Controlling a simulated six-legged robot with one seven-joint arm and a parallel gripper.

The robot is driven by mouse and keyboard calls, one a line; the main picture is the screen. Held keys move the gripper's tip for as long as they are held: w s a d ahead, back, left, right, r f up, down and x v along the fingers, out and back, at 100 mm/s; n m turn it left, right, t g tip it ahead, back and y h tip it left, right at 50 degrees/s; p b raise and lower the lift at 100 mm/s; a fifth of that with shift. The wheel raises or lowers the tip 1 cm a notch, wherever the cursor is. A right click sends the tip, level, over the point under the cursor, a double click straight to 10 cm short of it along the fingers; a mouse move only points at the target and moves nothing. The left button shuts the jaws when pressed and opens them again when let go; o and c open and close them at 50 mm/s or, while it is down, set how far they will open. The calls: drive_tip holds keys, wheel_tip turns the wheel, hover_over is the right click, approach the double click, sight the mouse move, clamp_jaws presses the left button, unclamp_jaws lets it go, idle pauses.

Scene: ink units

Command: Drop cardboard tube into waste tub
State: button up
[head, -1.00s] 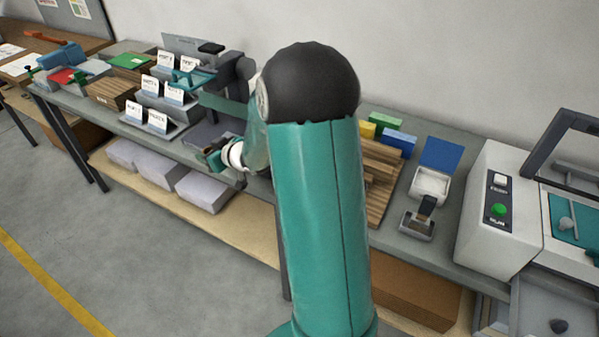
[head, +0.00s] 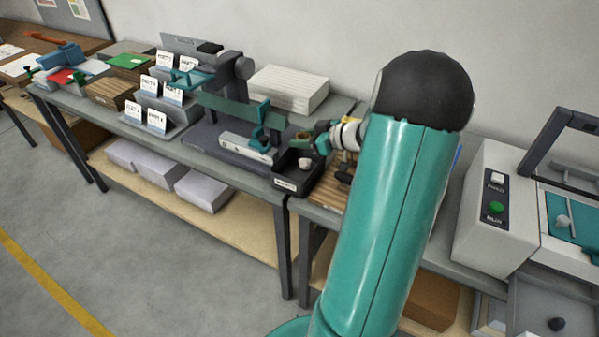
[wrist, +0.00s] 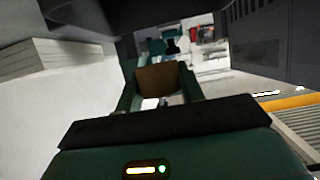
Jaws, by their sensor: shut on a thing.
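In the wrist view, a brown cardboard tube (wrist: 157,78) sits between the two green fingers of my gripper (wrist: 157,88), which is shut on it. In the head view, my gripper (head: 311,142) is above or close behind a small black tub (head: 290,187) with a pale label. The brown tube (head: 302,134) shows only small at the fingers. The tub holds a small pinkish item (head: 305,163). The label is too small to read, so I cannot confirm that it is the waste tub. The exact gap between tube and tub is unclear.
A green and grey bench device (head: 240,115) stands left of the tub. A white paper stack (head: 290,88) is behind it. Labelled card holders (head: 160,100) stand further left. A white machine (head: 490,210) with a green button is at right. My arm hides part of the bench.

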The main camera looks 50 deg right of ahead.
drive_tip(key=shift+f, duration=2.65)
drive_tip(key=o, duration=1)
